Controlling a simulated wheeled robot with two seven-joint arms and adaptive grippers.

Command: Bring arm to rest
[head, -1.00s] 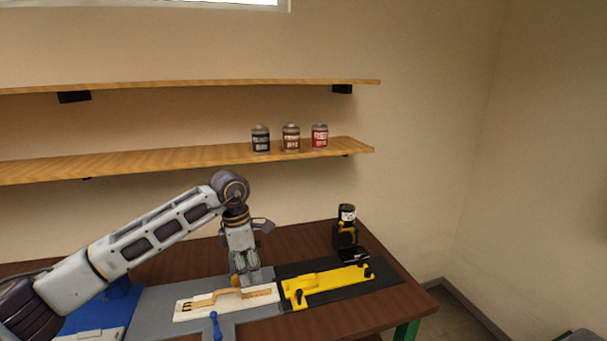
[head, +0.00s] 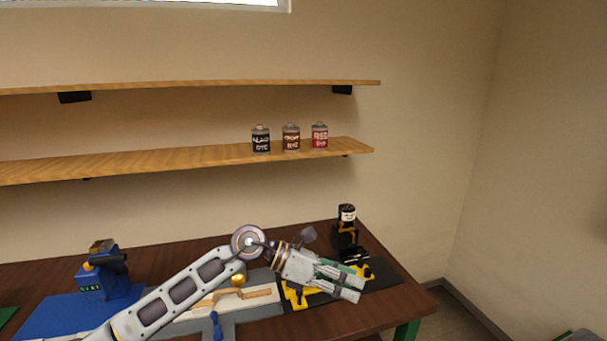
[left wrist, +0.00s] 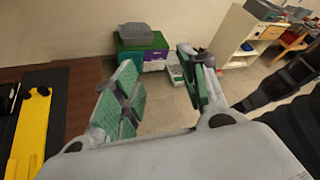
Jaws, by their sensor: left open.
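My left arm comes in from the lower left in the head view. My left gripper (head: 350,284) is in front of the yellow fixture and points right. In the left wrist view the left gripper (left wrist: 160,85) is open, with its two green-padded fingers apart and nothing between them. My right gripper is not in view.
A yellow fixture (head: 298,297) sits on a black mat (head: 388,275), partly hidden by my gripper. A wooden piece (head: 257,294) lies on a pale board to its left. A blue machine (head: 104,272) stands at the left. Several cans stand on the shelf (head: 200,160).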

